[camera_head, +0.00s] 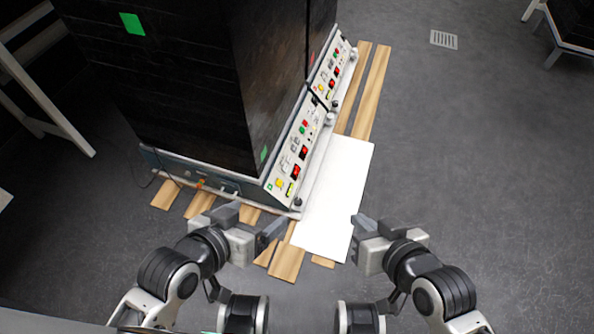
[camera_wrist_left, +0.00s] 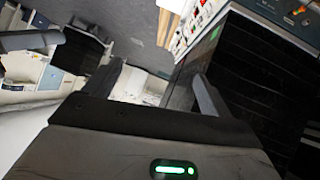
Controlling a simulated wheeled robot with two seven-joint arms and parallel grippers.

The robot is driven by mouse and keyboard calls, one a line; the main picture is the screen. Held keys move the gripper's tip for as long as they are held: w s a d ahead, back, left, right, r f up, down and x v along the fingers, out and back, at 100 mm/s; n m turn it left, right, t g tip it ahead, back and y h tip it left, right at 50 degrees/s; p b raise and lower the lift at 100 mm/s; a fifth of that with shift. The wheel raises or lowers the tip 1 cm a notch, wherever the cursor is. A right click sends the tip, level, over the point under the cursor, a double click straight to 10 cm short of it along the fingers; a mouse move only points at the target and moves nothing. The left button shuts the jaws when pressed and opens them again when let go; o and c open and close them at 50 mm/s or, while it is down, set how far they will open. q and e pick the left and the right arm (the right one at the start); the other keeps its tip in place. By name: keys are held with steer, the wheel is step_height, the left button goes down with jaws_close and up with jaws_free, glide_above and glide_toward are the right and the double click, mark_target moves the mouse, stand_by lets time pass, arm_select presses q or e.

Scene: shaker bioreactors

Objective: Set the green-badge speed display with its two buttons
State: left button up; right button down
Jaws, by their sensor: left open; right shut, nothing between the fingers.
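The black bioreactor cabinet (camera_head: 190,90) bears a green square (camera_head: 132,23) and a smaller green mark (camera_head: 264,153) beside its near control panel (camera_head: 286,168). That sloped panel carries red displays (camera_head: 296,170) and several small coloured buttons; digits and labels are too small to read. A white panel with buttons also shows in the left wrist view (camera_wrist_left: 200,25), beside a black cabinet. My left gripper (camera_head: 248,224) is open and empty, in front of the panel's near end and apart from it. My right gripper (camera_head: 358,228) is shut and empty by the white sheet's right edge.
A second control panel (camera_head: 331,76), with a red mark beside it, continues behind the near one. A white sheet (camera_head: 338,190) lies right of the panels. Wooden slats (camera_head: 288,263) lie under the unit.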

arm_select(q)
jaws_close()
stand_by(1.4)
